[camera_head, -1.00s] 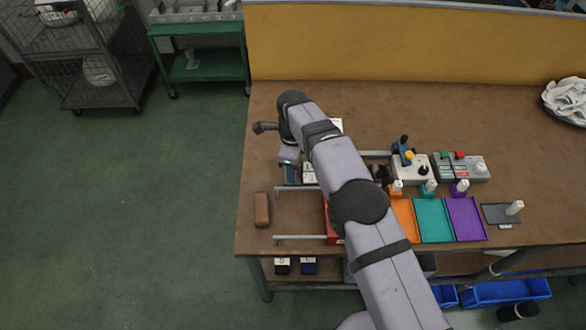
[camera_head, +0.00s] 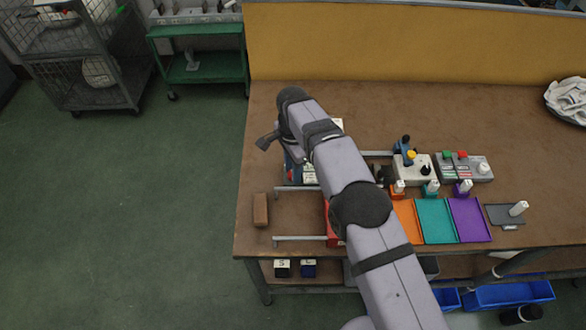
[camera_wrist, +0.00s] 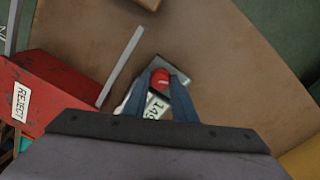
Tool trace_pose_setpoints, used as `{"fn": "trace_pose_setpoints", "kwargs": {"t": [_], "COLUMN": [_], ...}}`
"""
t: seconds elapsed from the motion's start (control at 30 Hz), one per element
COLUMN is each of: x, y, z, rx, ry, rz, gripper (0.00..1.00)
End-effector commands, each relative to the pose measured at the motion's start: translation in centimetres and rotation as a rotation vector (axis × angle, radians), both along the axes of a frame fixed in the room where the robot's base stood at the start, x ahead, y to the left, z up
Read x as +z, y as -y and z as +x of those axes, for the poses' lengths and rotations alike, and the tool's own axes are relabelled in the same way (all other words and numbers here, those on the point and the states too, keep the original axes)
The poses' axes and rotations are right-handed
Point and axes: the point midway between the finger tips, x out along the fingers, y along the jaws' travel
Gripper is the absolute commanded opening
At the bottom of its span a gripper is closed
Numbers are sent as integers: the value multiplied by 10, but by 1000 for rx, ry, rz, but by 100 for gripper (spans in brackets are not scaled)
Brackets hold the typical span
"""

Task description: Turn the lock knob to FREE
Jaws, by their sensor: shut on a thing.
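A red knob (camera_wrist: 160,77) shows in the wrist view between the two blue fingers of my gripper (camera_wrist: 161,86), which is shut on it. The knob sits at a dark grey box or plate (camera_wrist: 178,68) with a white label (camera_wrist: 156,107) bearing dark digits, partly hidden by the fingers. Any FREE marking cannot be read. In the head view my wrist and forearm cover the knob, and only a bit of the unit beneath my gripper shows.
A red bin (camera_wrist: 48,88) marked REJECT and a metal rail (camera_wrist: 121,66) lie left of my gripper in the wrist view. A brown block (camera_head: 260,209), coloured trays (camera_head: 434,221) and a control box (camera_head: 464,167) share the bench (camera_head: 380,115).

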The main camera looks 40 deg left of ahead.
Motion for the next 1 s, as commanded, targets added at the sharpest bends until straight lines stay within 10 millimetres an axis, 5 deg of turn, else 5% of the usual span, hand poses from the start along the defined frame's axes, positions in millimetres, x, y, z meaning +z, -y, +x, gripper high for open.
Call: {"fn": "trace_pose_setpoints", "kwargs": {"t": [0.63,0.67,0.73,1.0], "x": [2,2,2,0], "y": [-1,-1,-1,0], "z": [0,0,0,0], "rx": [65,65,65,61], "ry": [1,1,1,0], "rz": [3,3,3,0], "gripper": [2,27,43,43]}}
